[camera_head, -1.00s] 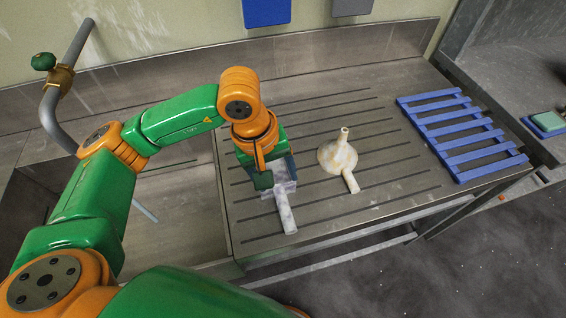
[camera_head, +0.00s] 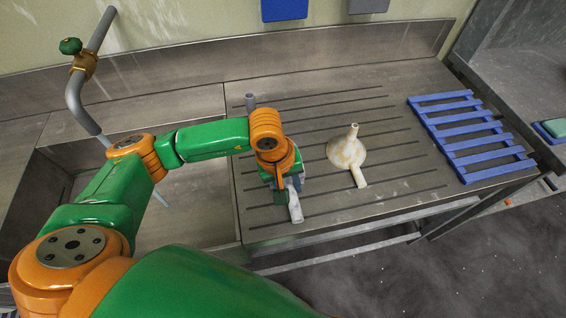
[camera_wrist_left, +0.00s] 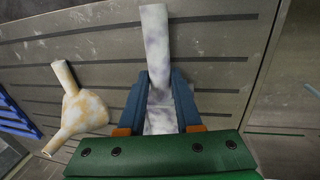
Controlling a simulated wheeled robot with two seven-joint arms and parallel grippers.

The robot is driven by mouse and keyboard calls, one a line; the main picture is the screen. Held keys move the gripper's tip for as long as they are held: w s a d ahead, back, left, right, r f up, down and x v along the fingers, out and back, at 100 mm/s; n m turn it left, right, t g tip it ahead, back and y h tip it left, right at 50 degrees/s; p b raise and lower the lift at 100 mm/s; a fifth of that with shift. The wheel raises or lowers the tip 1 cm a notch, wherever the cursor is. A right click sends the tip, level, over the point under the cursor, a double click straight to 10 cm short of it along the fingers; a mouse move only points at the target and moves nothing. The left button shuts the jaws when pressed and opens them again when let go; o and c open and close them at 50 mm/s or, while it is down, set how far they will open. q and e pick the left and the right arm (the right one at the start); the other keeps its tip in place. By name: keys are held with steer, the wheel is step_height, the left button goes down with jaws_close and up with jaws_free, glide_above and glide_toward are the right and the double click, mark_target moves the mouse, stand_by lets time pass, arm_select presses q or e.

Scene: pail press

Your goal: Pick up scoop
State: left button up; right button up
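The scoop (camera_head: 295,207) is pale grey-white with a mottled surface. It lies on the grooved steel drainboard, its handle pointing toward the front. In the left wrist view, the scoop's handle (camera_wrist_left: 155,45) runs up from between the two blue fingers, and part of its body shows between them. My left gripper (camera_head: 284,190) is over the scoop from above. In the left wrist view, the left gripper (camera_wrist_left: 160,82) has its fingers close against both sides of the scoop. The far part of the scoop is hidden by the gripper. My right gripper is not in view.
A blue slatted rack (camera_head: 468,135) is at the right end. A sink basin (camera_head: 190,205) is at left, beside a pipe with a green-handled valve (camera_head: 84,64).

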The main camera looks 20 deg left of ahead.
arm_select(q)
jaws_close()
